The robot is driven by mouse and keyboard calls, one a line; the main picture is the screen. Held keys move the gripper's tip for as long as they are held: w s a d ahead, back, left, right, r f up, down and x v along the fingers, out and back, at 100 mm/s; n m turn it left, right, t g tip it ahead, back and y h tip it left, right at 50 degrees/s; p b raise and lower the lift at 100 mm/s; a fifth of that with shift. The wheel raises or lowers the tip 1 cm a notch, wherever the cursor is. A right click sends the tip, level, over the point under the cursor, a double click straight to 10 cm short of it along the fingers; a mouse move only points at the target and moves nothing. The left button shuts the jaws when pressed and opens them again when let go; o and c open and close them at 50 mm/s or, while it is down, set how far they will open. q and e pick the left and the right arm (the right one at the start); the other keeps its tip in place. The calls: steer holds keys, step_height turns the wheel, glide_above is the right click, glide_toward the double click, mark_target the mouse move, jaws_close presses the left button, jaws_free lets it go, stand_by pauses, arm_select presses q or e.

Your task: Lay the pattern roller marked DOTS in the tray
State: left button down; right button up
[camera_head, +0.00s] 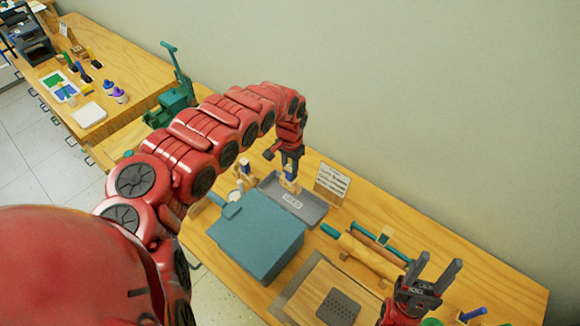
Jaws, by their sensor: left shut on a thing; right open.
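My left gripper (290,158) is shut on a small tan and blue pattern roller (289,184). It holds the roller upright over the back part of the grey tray (317,213). I cannot tell whether the roller touches the tray floor, and no DOTS mark is readable on it. The tray has a small white label (293,201) that is too small to read surely. Another tan and blue roller-like piece (244,167) stands just left of the tray. My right gripper (439,263) is open and empty, at the lower right above the table.
A blue-grey box (257,235) stands right in front of the tray. A card (331,183) stands behind it. A long rolling pin (368,252) and a board with a dark textured pad (338,307) lie to the right. A green press-like tool (172,100) is at the left.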

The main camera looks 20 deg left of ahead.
mark_target(290, 185)
arm_select(q)
step_height(290, 185, down, 4)
steer(key=shift+a+r+b, duration=0.1)
steer(key=shift+r+b, duration=0.1)
steer(key=shift+b, duration=1.05)
steer(key=shift+f+b, duration=1.8)
steer(key=shift+f, duration=0.95)
steer(key=shift+c, duration=0.6)
jaws_free()
step_height(290, 185, up, 10)
steer(key=p, duration=0.8)
steer(key=shift+s+r+p, duration=0.1)
steer(key=shift+p, duration=0.3)
